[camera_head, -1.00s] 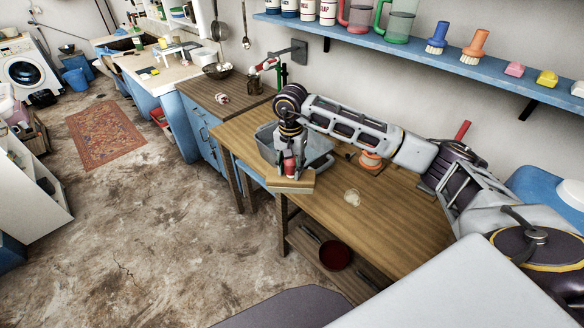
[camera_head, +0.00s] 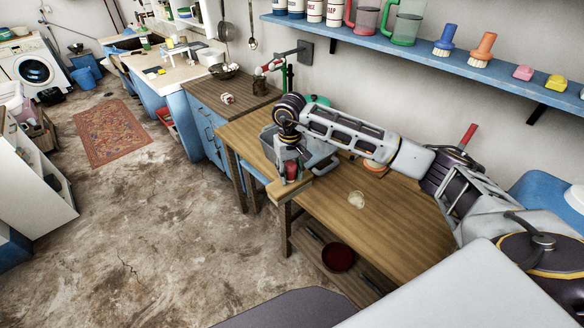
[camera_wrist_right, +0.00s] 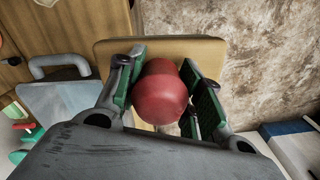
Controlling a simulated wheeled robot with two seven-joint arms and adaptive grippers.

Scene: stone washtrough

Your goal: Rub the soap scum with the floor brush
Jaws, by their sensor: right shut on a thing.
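The floor brush has a flat wooden block (camera_head: 283,192) and a red grip (camera_head: 291,171). My right gripper (camera_head: 290,168) is shut on this red grip and holds the brush at the table's front edge. In the right wrist view the rounded red end (camera_wrist_right: 162,92) sits between the two fingers, with the wooden block (camera_wrist_right: 180,48) behind it. Its bristles are hidden. A pale patch, apparently the soap scum (camera_head: 357,200), lies on the wooden table (camera_head: 400,225), to the right of the brush and apart from it. My left gripper is not in view.
A grey tub (camera_head: 322,160) stands on the table just behind my right gripper. An orange object (camera_head: 375,168) is partly hidden behind my arm. A blue wall shelf (camera_head: 440,62) with brushes and jugs runs above. The tabletop around the patch is clear.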

